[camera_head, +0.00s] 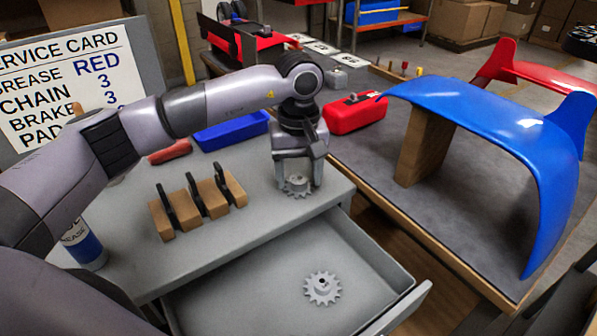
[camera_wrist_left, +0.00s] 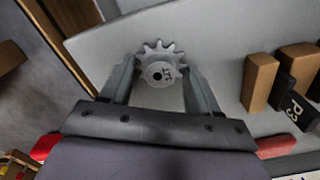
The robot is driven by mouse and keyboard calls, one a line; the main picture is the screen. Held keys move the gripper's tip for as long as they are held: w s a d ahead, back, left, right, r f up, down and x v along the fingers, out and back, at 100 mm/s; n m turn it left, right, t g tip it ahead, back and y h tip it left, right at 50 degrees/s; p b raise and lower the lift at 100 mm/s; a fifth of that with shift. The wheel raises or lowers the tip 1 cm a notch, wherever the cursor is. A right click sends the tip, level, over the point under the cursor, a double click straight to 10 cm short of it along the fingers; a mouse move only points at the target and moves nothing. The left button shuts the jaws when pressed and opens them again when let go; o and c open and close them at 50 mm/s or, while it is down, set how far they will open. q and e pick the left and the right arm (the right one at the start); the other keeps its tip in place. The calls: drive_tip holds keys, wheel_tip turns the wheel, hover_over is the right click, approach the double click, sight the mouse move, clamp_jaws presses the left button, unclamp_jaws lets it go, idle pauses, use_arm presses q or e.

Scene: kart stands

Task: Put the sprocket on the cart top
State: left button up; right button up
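A grey toothed sprocket (camera_head: 298,186) is between the fingers of my left gripper (camera_head: 298,178), low over the grey cart top (camera_head: 250,215) near its right end. The left wrist view shows the sprocket (camera_wrist_left: 160,68), hub toward the camera, with the fingers of the left gripper (camera_wrist_left: 161,82) against its toothed edge on both sides. I cannot tell whether it touches the cart top. A second, similar sprocket (camera_head: 322,288) lies in the open drawer below. My right gripper is not in view.
A wooden block rack with black pieces (camera_head: 197,208) stands left of the gripper. A blue bin (camera_head: 232,131) and a red object (camera_head: 170,152) lie behind, and a blue can (camera_head: 83,246) at left. A bench with a red box (camera_head: 354,113) and blue fairing (camera_head: 480,105) is at right.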

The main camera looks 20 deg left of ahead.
sight(299, 178)
use_arm(q)
drive_tip(key=shift+r, duration=0.1)
wheel_tip(299, 178, up, 12)
idle(0.6)
idle(0.4)
